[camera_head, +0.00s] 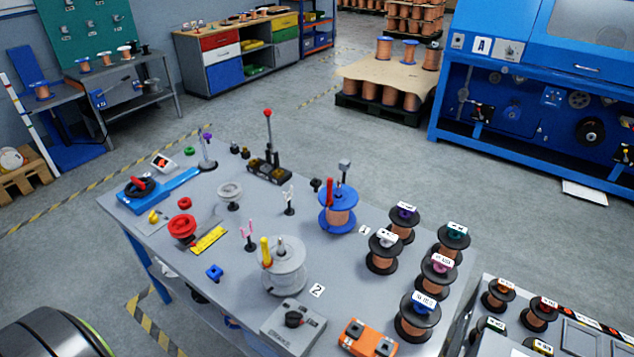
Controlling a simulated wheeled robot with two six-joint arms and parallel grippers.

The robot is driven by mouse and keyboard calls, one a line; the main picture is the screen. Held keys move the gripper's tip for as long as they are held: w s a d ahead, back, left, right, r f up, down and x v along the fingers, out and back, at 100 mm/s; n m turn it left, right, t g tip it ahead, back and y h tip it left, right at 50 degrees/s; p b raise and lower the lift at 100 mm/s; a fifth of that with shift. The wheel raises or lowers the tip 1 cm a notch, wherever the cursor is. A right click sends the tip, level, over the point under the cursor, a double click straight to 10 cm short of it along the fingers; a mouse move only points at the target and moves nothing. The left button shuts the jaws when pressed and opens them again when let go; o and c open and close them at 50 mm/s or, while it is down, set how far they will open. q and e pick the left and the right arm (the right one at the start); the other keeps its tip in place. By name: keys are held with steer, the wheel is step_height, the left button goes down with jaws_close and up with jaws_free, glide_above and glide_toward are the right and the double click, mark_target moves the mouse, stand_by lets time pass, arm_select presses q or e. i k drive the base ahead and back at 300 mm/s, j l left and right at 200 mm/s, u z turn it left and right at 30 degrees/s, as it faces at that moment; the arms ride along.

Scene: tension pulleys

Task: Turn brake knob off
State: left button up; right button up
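A grey box (279,338) stands at the front edge of the grey table, with lettering on top that seems to read BRAKE. A black round knob (293,319) sits on its top face. The knob's exact setting is too small to read. A white spool (283,268) with a yellow upright handle stands just behind the box. Neither of my grippers is in view, and nothing touches the knob.
An orange box (367,338) with dark knobs stands right of the grey box. Several copper spools (419,316) line the table's right side. A blue spool (338,210) stands behind. A small blue part (214,272) lies to the left, with bare tabletop around it.

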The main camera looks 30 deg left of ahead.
mark_target(293, 319)
steer(key=u, duration=1.1)
